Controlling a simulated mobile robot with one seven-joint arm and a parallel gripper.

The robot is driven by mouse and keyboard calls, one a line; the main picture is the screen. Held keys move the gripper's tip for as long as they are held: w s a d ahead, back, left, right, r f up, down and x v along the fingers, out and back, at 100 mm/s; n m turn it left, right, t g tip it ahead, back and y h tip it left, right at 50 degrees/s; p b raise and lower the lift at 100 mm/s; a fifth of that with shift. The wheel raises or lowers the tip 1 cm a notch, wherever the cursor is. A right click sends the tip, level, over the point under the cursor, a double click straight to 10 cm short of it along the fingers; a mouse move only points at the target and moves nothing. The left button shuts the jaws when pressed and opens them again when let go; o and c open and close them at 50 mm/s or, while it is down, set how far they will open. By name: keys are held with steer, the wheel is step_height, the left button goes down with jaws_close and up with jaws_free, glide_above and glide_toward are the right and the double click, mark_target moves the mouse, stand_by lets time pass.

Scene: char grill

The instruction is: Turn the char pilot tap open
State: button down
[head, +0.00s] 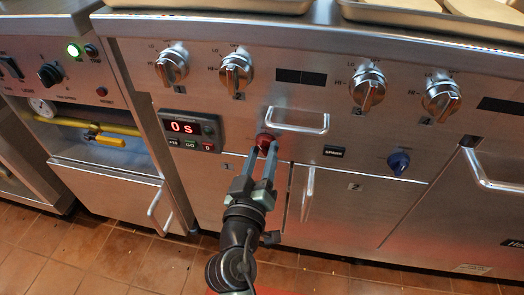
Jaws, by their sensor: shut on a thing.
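A red knob (264,139) sits on the steel front panel, below the left side of a bar handle; I take it to be the char pilot tap, though no label is readable beside it. My gripper (266,153) reaches up from below, with its two fingers shut on the red knob. The fingers hide the lower part of the knob, so its turn angle cannot be told.
A bar handle (298,121) is just above right of my gripper. A timer (190,130) reading "0 s" is left. A blue knob (398,162) and a SPARK button (334,152) are right. Several silver dials line the panel above. A yellow valve (104,139) is far left.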

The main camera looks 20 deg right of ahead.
steer(key=n+p, duration=0.2)
steer(key=n, duration=0.4)
steer(key=shift+r, duration=0.15)
steer(key=n+p, duration=0.2)
steer(key=n, duration=0.3)
steer(key=shift+n, duration=0.4)
steer(key=shift+c, duration=2)
jaws_free()
steer(key=shift+s, duration=0.1)
steer(key=p+v, duration=0.1)
steer(key=v, duration=1.1)
steer(key=shift+s+a, duration=0.25)
steer(key=shift+s, duration=0.05)
